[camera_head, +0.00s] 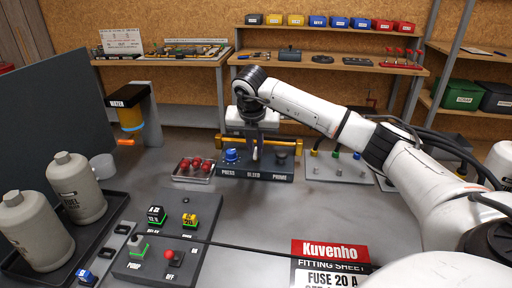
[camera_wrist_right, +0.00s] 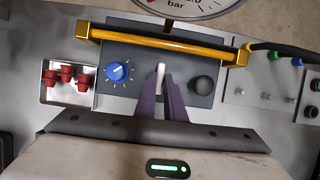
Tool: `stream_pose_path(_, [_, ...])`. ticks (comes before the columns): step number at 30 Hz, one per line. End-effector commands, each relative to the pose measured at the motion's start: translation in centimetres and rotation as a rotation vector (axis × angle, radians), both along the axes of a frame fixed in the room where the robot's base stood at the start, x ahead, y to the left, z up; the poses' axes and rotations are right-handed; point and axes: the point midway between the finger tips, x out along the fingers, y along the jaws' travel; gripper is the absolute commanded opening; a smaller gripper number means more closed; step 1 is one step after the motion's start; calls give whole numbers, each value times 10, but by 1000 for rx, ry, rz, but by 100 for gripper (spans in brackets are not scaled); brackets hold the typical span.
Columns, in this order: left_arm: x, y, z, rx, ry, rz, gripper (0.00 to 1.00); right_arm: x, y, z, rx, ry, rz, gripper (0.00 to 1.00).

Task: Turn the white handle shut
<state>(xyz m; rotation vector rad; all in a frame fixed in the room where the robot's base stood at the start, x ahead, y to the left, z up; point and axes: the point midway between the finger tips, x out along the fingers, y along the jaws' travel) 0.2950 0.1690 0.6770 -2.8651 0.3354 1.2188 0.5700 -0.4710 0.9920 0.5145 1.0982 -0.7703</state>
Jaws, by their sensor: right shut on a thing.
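The white handle (camera_head: 255,153) stands upright at the middle of a dark panel (camera_head: 268,177), above the label BLEED. In the right wrist view the white handle (camera_wrist_right: 160,76) shows between purple fingers. My right gripper (camera_wrist_right: 163,88) is shut on it. In the head view my right gripper (camera_head: 256,138) comes down on the handle from above, and the wrist partly covers the panel's back. My left gripper is in neither view.
On the panel, a blue knob (camera_wrist_right: 119,73) is left of the handle and a black knob (camera_wrist_right: 203,85) right. A yellow bar (camera_wrist_right: 165,44) runs behind, with a partly visible gauge (camera_wrist_right: 185,5) beyond. A tray of red parts (camera_wrist_right: 68,82) stands left.

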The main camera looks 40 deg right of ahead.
Motion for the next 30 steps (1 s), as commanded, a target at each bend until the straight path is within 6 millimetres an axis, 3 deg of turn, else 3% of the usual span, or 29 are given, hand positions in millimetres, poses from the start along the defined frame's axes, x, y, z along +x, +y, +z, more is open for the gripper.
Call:
stream_pose_path(17, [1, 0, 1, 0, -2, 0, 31, 1, 0, 1, 0, -3, -38, 0])
stream_pose_path(18, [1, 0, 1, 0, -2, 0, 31, 1, 0, 1, 0, -3, -38, 11])
stream_pose_path(21, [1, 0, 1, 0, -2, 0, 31, 1, 0, 1, 1, -2, -37, 28])
stream_pose_path(30, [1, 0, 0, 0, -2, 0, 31, 0, 0, 1, 0, -2, -35, 28])
